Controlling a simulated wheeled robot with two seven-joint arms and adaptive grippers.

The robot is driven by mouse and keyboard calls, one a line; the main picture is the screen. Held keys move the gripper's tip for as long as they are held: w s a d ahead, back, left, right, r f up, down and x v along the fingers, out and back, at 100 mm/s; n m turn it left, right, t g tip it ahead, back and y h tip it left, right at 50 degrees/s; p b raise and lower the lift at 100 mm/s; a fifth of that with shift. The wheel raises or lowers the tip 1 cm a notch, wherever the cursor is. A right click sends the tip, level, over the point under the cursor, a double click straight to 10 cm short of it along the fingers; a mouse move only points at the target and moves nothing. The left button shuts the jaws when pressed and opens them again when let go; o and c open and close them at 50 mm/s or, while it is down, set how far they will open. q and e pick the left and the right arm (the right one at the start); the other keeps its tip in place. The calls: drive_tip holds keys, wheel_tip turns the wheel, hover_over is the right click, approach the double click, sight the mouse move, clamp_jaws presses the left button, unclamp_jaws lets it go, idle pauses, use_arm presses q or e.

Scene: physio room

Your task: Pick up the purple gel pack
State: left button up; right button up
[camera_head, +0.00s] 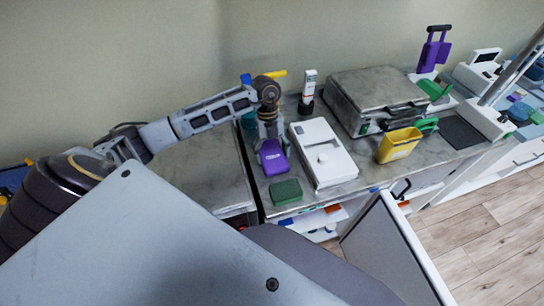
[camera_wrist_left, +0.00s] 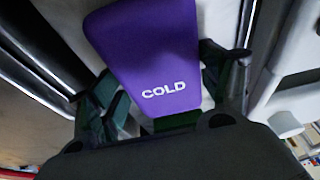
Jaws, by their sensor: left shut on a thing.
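The purple gel pack (camera_head: 273,160) is near the left end of the grey worktop in the head view, left of a white device. In the left wrist view the pack (camera_wrist_left: 150,50) is large and reads "COLD". My left gripper (camera_head: 268,138) reaches down from above at the pack's back end. In the left wrist view its fingers (camera_wrist_left: 165,100) stand on both sides of the pack's narrow end, shut on it. I cannot tell whether the pack touches the worktop. My right gripper is not in view.
A white device (camera_head: 323,153) stands close right of the pack, and a dark green block (camera_head: 285,192) lies in front. A metal case (camera_head: 376,97), a yellow container (camera_head: 398,145) and a handheld device (camera_head: 308,90) stand farther right and back. An open white door (camera_head: 388,250) sticks out below.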

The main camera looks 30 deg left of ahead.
use_arm(q)
drive_tip(key=shift+c, duration=1.3)
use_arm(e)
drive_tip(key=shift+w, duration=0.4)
use_arm(q)
drive_tip(key=shift+r, duration=0.1)
